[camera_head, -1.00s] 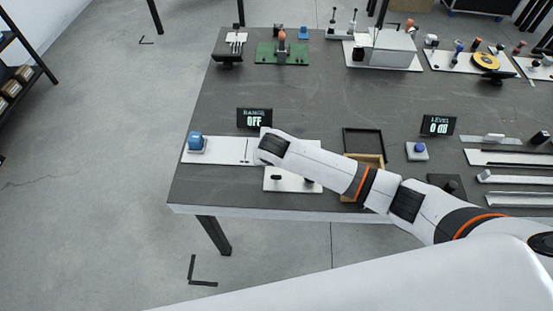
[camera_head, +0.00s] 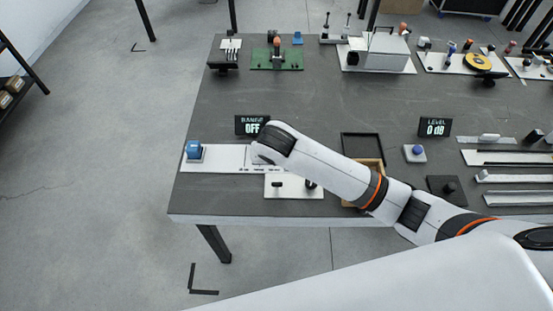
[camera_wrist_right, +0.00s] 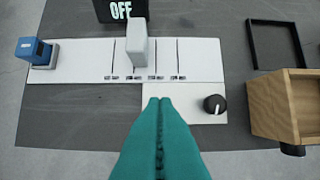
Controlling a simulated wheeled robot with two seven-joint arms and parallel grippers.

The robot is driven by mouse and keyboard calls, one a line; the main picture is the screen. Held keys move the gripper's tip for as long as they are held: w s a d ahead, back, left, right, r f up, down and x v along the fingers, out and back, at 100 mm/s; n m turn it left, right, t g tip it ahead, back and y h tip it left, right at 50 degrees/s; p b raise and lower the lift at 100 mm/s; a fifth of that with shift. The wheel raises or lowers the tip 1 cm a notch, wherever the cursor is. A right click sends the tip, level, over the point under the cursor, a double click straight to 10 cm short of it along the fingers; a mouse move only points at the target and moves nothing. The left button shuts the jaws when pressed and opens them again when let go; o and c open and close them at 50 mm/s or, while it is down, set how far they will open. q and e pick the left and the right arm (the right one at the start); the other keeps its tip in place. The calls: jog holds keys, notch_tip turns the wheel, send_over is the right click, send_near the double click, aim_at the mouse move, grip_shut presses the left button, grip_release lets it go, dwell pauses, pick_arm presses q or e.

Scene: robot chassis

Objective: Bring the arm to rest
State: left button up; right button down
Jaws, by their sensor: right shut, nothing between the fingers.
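My right arm (camera_head: 325,168) comes in from the right in the head view and reaches over the front of the grey table. Its own links hide the gripper there. In the right wrist view my right gripper (camera_wrist_right: 158,102) shows as two teal fingers pressed together, with nothing between them. The fingertips appear over the smaller white plate (camera_wrist_right: 185,114), left of its black knob (camera_wrist_right: 214,104). Height above the plate is hard to tell. My left arm and gripper are not in view.
A long white plate (camera_wrist_right: 85,65) carries a blue block (camera_wrist_right: 33,51) and an upright white block (camera_wrist_right: 138,42). A wooden box (camera_wrist_right: 268,105) and a black tray (camera_wrist_right: 252,42) lie to the right. Displays read OFF (camera_head: 251,126) and 0 dB (camera_head: 435,127). The table's middle (camera_head: 310,95) is clear.

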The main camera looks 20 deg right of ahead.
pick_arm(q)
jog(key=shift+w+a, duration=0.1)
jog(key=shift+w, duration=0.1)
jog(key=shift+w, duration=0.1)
